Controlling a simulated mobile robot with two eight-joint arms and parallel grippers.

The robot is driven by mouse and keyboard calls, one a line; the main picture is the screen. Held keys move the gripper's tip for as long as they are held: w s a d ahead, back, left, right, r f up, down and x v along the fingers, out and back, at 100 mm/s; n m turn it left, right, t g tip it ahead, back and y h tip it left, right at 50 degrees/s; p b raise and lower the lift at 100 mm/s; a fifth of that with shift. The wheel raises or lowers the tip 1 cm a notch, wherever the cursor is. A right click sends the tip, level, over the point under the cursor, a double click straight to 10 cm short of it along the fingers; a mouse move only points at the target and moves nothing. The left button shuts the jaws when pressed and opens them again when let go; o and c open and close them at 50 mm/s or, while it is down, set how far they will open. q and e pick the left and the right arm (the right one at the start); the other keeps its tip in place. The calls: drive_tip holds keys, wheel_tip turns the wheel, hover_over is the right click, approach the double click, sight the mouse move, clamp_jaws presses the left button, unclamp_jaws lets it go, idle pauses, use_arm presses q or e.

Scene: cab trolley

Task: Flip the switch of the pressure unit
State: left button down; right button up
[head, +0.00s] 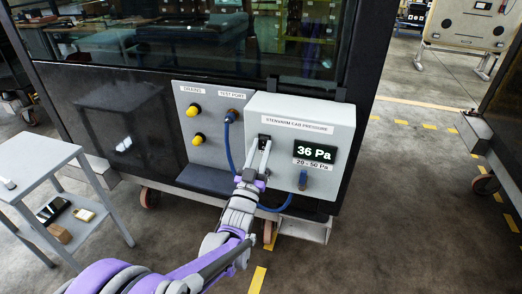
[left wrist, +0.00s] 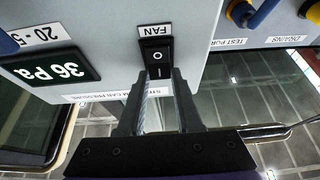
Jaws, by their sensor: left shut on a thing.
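The pressure unit (head: 270,110) is a light grey box on the side of the dark cab, labelled as cab pressure. Its display (head: 315,153) reads 36 Pa, and the display (left wrist: 55,67) shows upside down in the left wrist view. The black rocker switch (left wrist: 156,55), under a FAN label (left wrist: 154,30), has O and I marks. My left gripper (head: 263,150) reaches the front of the unit. In the left wrist view the gripper (left wrist: 159,82) has its fingertips at the switch's near end, shut on it. The fingers partly hide the switch in the head view.
A grey panel (head: 205,155) with yellow knobs and a test port (head: 232,114) is left of the unit. A blue hose (head: 229,150) loops below to a blue fitting. A small grey table (head: 75,160) stands at the left.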

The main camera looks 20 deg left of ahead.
use_arm(q)
drive_tip(key=c, duration=0.6)
unclamp_jaws()
drive_tip(key=shift+s, duration=0.1)
drive_tip(key=v, duration=1)
drive_tip(key=shift+s+f+b, duration=0.15)
drive_tip(key=shift+s+b, duration=0.1)
drive_tip(key=shift+b, duration=0.15)
